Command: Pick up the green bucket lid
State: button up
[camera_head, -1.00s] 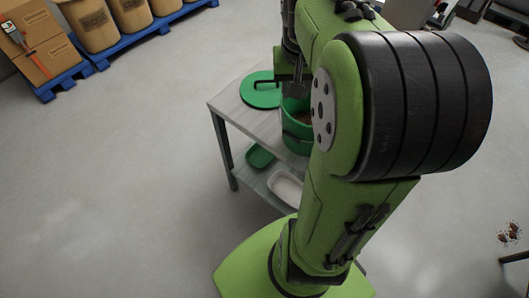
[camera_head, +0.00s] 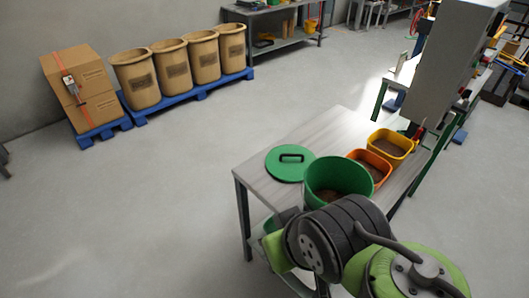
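The green bucket lid (camera_head: 290,163) lies flat on the near left part of the grey table (camera_head: 258,176), its dark handle facing up. The green bucket (camera_head: 338,176) stands open just right of the lid, with brown material inside. My green and black arm covers the bucket's lower front and the table's near edge. My gripper cannot be made out in the current view, and nothing is seen touching the lid.
An orange container (camera_head: 372,163) and a yellow container (camera_head: 391,146), both with brown contents, stand right of the bucket. A tall grey column (camera_head: 450,65) rises behind them. Tan bins (camera_head: 137,80) and boxes (camera_head: 78,85) stand on blue pallets at back left. The floor left of the table is clear.

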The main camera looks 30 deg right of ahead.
aim_at(287, 162)
jog(key=z, duration=1.35)
jog(key=j+z, duration=0.1)
jog(key=j, duration=0.65)
jog(key=k+j+z, duration=0.1)
jog(key=j, duration=0.6)
jog(key=i+j, duration=0.15)
jog(key=j, duration=0.2)
jog(key=i+j+z, duration=0.1)
jog(key=j, duration=0.2)
jog(key=i+j, duration=0.2)
jog(key=j, duration=0.15)
jog(key=i+j+z, duration=0.1)
jog(key=j, duration=0.25)
jog(key=i+j, duration=0.15)
jog(key=j, duration=0.2)
jog(key=i+j+z, duration=0.15)
jog(key=i, duration=0.25)
jog(key=j, duration=0.1)
